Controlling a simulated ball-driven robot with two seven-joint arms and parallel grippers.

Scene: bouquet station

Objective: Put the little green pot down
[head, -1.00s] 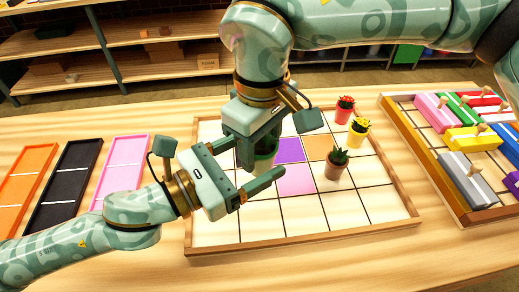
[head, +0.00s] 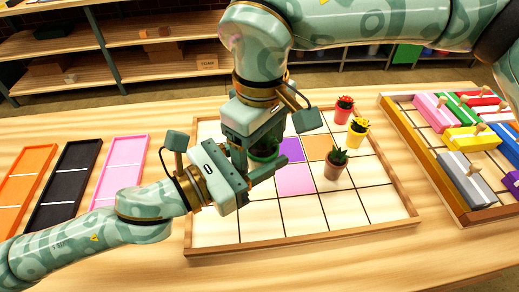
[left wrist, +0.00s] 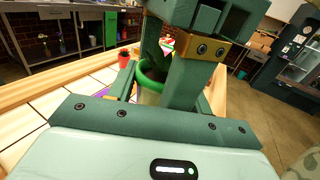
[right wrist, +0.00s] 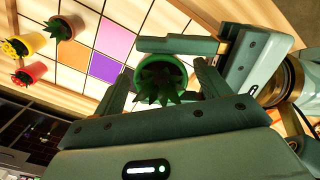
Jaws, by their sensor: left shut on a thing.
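The little green pot (head: 264,155) is above the left part of the gridded board, mostly hidden by my grippers in the head view. Its green rim (left wrist: 150,76) shows in the left wrist view, and its spiky plant (right wrist: 160,82) shows from above in the right wrist view. My left gripper (head: 262,168) reaches in from the side and is shut on the pot. My right gripper (right wrist: 163,85) is above, its fingers on either side of the pot with gaps, so it looks open. I cannot tell whether the pot's base touches the board.
On the board (head: 300,238), a red pot (head: 343,110), a yellow pot (head: 357,132) and a brown pot (head: 336,166) stand to the right. Purple, orange and pink cells show. Trays (head: 119,170) lie left; a rack of coloured blocks (head: 470,140) stands right. The front cells are clear.

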